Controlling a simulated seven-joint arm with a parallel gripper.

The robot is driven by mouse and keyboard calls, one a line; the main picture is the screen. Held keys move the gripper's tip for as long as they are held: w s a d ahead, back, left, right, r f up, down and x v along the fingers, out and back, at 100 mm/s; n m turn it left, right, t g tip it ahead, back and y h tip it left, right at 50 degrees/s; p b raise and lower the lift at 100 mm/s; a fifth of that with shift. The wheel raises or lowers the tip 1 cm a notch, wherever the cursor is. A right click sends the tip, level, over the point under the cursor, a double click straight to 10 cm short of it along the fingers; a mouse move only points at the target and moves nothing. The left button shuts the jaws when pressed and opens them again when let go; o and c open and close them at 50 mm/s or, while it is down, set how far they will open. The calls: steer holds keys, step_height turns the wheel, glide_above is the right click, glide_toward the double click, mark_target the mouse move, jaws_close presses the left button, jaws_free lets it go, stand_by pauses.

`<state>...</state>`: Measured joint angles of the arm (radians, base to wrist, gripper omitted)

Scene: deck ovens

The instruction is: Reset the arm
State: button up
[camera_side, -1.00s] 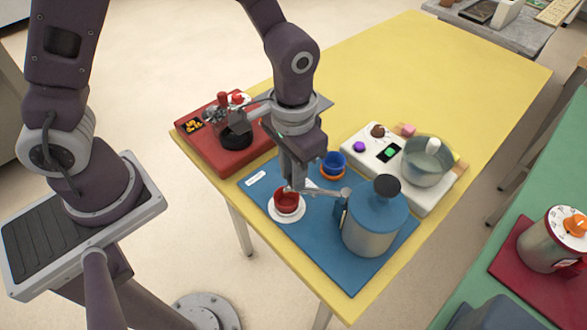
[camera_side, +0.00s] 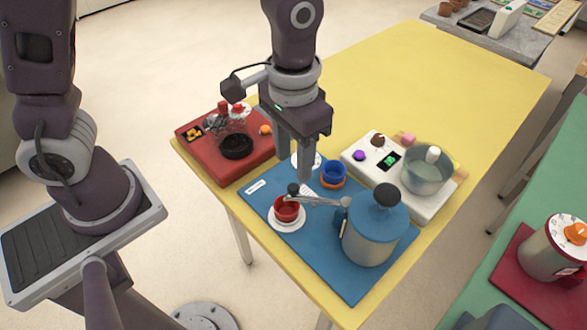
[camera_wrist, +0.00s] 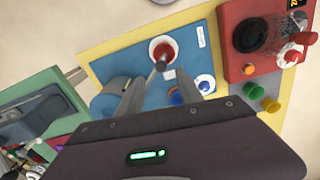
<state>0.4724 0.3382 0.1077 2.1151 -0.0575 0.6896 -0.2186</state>
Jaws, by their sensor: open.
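My gripper (camera_side: 294,166) is open and empty, pointing down above the blue mat (camera_side: 335,262). In the wrist view its two fingers (camera_wrist: 160,80) are apart with nothing between them. Below it, a red cup (camera_side: 287,210) stands on a white saucer (camera_side: 287,225). A silver lever (camera_side: 322,200) with a black knob (camera_side: 293,189) reaches from a blue-topped canister (camera_side: 372,235) to over the red cup. The fingertips look clear of the knob. The wrist view also shows the red cup (camera_wrist: 163,49).
A blue cup (camera_side: 333,173) stands on the mat's far side, by a white saucer. A red tray (camera_side: 225,172) with a black ring and small items lies left. A white board (camera_side: 433,200) with a pot (camera_side: 427,172) lies right. The far yellow table (camera_side: 440,90) is clear.

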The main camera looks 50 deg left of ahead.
steer(key=shift+r, duration=0.1)
steer(key=s+a+r+n+t, duration=0.1)
steer(key=s+a+r+t, duration=0.4)
steer(key=s+a+r, duration=0.6)
step_height(320, 180, up, 2)
steer(key=shift+s+a+r+t, duration=0.25)
steer(key=shift+s+a+t, duration=0.05)
steer(key=shift+s, duration=0.65)
